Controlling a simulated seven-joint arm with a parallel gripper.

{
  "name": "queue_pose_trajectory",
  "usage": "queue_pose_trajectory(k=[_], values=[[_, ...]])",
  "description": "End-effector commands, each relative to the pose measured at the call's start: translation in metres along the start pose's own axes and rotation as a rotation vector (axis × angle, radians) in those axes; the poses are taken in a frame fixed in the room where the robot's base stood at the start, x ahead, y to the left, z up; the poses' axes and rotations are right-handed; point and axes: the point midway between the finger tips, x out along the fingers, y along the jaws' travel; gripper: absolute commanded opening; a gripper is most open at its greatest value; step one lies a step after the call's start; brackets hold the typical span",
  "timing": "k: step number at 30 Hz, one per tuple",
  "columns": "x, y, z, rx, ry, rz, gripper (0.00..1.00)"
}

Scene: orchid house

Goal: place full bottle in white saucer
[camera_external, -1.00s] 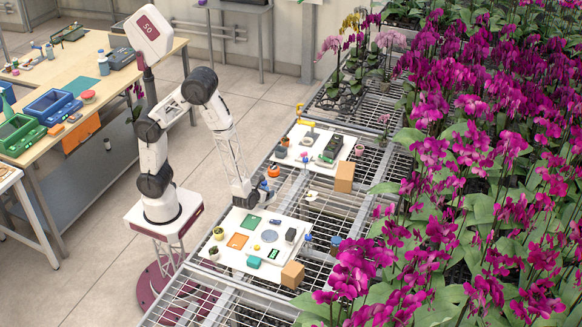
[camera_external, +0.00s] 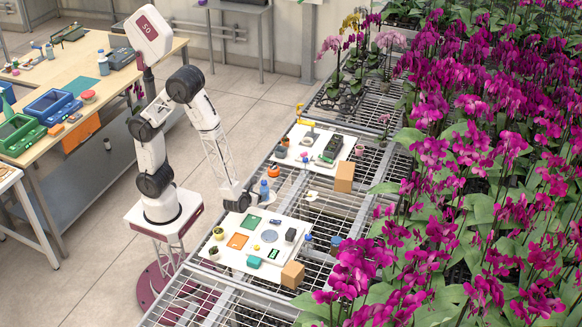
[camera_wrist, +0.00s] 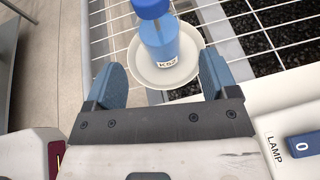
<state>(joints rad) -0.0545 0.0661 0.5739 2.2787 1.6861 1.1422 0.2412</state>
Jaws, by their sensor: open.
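A blue bottle (camera_wrist: 160,42) with a darker blue cap and a label reading K52 stands in a white saucer (camera_wrist: 192,74) in the wrist view. The saucer's rim shows around the bottle's base. The bottle (camera_external: 264,188) also shows in the external view, just right of my gripper (camera_external: 241,204). My gripper (camera_wrist: 164,88) is open, with one blue-grey fingertip at each side of the saucer's near part. The bottle is beyond the fingertips and apart from them. The bottle's fill level cannot be made out.
The saucer is over the wire bench (camera_external: 325,213). A near white board (camera_external: 225,256) holds several small items; a far one (camera_external: 318,160) carries more. An orange object (camera_external: 273,171) is behind the bottle. A panel marked LAMP (camera_wrist: 300,135) is close at right in the wrist view.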

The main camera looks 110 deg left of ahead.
Motion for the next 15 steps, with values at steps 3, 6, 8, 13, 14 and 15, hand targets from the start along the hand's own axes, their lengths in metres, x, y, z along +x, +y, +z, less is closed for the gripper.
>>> queue_pose_trajectory(k=[3, 6, 8, 13, 14, 15], values=[[-0.013, -0.001, 0.000, 0.000, 0.000, -0.002, 0.79], [-0.022, -0.001, 0.000, 0.000, 0.000, -0.002, 0.79], [-0.028, -0.001, 0.000, 0.000, 0.000, -0.002, 0.79], [-0.039, 0.000, 0.000, 0.000, 0.001, -0.001, 0.79], [-0.040, -0.001, 0.000, 0.000, 0.000, -0.001, 0.79], [-0.042, -0.001, 0.000, 0.000, 0.000, -0.001, 0.79]])
